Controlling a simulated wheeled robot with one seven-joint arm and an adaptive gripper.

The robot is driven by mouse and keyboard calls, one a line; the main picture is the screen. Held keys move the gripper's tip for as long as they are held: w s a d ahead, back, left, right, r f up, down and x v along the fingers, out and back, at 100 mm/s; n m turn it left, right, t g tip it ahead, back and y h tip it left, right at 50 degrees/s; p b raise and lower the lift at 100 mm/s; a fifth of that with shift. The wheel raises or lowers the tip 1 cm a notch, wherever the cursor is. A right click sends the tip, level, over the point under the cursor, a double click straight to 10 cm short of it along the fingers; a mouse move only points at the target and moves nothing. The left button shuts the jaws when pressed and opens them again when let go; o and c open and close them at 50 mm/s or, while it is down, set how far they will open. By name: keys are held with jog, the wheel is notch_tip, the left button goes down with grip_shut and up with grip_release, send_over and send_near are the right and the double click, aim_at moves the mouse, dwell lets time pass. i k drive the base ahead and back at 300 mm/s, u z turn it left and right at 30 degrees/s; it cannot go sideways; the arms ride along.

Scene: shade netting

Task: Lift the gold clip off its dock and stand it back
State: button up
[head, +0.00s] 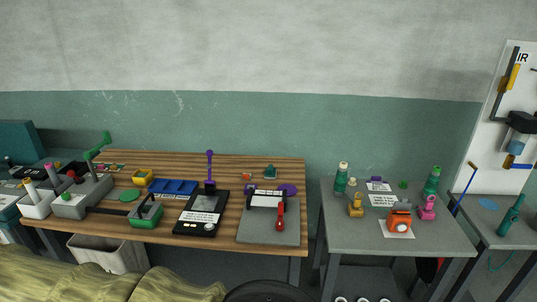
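A small gold object (355,204), which looks like the gold clip, stands upright on the grey table (345,240) at the right. It is near the table's left side, left of a white printed card (384,200). It is too small to tell whether a separate dock is under it. A pink object (428,208) of similar size stands at the right side of the same table. My gripper does not show in the head view.
An orange device (399,220) sits on white paper between the gold and pink objects. Green bottles (341,177) stand behind. A wooden bench (160,232) crowded with tools is at the left, with a gap before the grey table. Olive fabric (90,275) fills the lower left.

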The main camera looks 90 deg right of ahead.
aim_at(357, 200)
jog(key=k, duration=1)
jog(key=z, duration=1.65)
